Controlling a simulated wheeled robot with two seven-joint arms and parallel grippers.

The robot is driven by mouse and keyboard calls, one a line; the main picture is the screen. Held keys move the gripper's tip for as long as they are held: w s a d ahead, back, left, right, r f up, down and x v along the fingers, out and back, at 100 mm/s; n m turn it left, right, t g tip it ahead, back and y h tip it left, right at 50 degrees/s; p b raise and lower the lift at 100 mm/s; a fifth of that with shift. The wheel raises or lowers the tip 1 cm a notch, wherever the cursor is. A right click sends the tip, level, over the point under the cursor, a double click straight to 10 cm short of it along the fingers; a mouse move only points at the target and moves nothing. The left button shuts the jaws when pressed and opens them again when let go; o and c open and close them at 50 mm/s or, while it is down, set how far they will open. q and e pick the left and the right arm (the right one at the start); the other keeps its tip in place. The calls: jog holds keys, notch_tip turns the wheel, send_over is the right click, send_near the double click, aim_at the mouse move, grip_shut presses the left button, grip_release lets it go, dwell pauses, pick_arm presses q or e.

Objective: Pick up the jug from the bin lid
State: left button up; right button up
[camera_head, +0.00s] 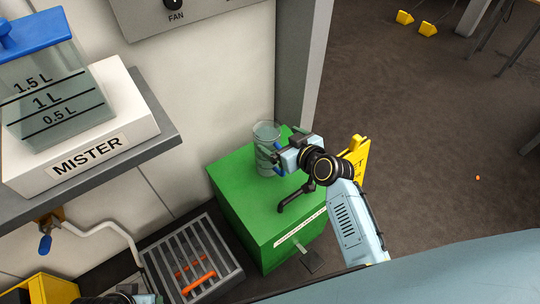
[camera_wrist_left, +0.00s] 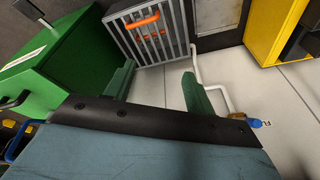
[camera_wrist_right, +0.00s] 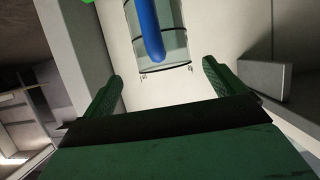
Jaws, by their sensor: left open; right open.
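The jug (camera_head: 265,134) is clear and stands upright on the green bin lid (camera_head: 236,177), near its back edge by the wall. My right gripper (camera_head: 279,158) is beside the jug, on its right, and partly covers it. In the right wrist view the jug (camera_wrist_right: 178,40) with its blue handle (camera_wrist_right: 147,25) shows ahead, between the lines of the two open fingers (camera_wrist_right: 162,82). I cannot tell whether a finger touches it. My left gripper (camera_wrist_left: 157,88) is open and empty in the left wrist view, with the green bin (camera_wrist_left: 50,65) to its left.
A grey shelf (camera_head: 165,126) holds a white MISTER base (camera_head: 130,110) with a clear tank (camera_head: 60,95). A slatted grey crate (camera_head: 180,250) with orange items is left of the bin. A black handle (camera_head: 290,200) rises from the lid. A yellow sign (camera_head: 358,160) stands behind my right arm.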

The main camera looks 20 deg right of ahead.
aim_at(276, 140)
jog(key=b+x, duration=0.1)
jog(key=x, duration=0.2)
jog(key=shift+s+a+f, duration=0.1)
jog(key=shift+a+f, duration=0.05)
jog(key=shift+a, duration=0.05)
pick_arm(q)
jog(key=shift+s+d+r+b, duration=0.1)
jog(key=shift+d+r, duration=0.1)
jog(key=shift+r, duration=0.6)
jog(key=shift+s+d+r+b, duration=0.15)
jog(key=shift+d+r, duration=0.1)
jog(key=shift+r, duration=0.5)
jog(key=shift+s+d+r+b, duration=0.1)
jog(key=shift+d+r, duration=0.1)
jog(key=shift+r, duration=0.6)
pick_arm(e)
jog(key=shift+w+a+f, duration=0.15)
jog(key=shift+w, duration=0.25)
grip_shut()
jog(key=shift+w+r, duration=0.1)
jog(key=shift+r, duration=0.1)
